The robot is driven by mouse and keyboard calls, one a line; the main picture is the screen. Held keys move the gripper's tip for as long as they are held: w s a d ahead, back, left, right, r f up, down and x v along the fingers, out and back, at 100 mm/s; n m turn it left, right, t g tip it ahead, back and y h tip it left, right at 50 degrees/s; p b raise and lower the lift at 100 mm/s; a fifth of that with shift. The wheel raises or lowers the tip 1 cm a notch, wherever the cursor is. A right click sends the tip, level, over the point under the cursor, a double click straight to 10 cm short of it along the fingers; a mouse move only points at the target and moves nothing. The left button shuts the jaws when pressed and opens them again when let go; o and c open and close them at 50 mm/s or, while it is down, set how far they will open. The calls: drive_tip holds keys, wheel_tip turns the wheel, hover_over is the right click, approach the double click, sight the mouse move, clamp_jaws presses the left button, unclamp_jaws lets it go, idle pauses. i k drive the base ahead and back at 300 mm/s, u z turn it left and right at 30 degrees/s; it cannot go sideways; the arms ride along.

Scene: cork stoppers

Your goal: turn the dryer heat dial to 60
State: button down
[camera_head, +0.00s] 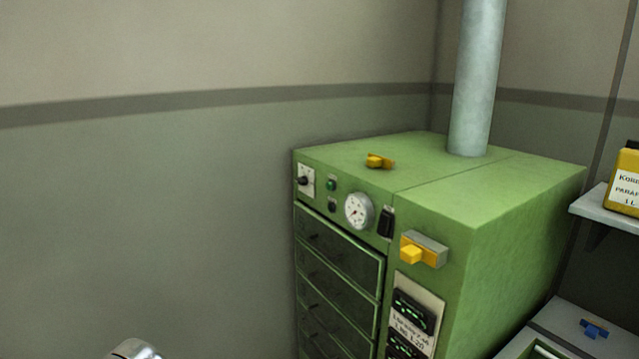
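The green dryer cabinet (525,235) stands against the wall right of centre. At its front's upper left is a small pale plate with a black knob (304,181), which looks like the heat dial. Its scale numbers and setting are too small to read. A round white gauge (358,210) with a dark needle sits to its right.
Dark-fronted drawers (338,262) fill the cabinet's left front. A shelf (606,200) holds a yellow bottle (622,182).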

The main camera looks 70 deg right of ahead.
sight(302, 181)
drive_tip(key=z, duration=2.05)
drive_tip(key=k, duration=0.65)
drive_tip(key=u, duration=0.5)
drive_tip(key=i, duration=1.15)
drive_tip(key=u, duration=0.4)
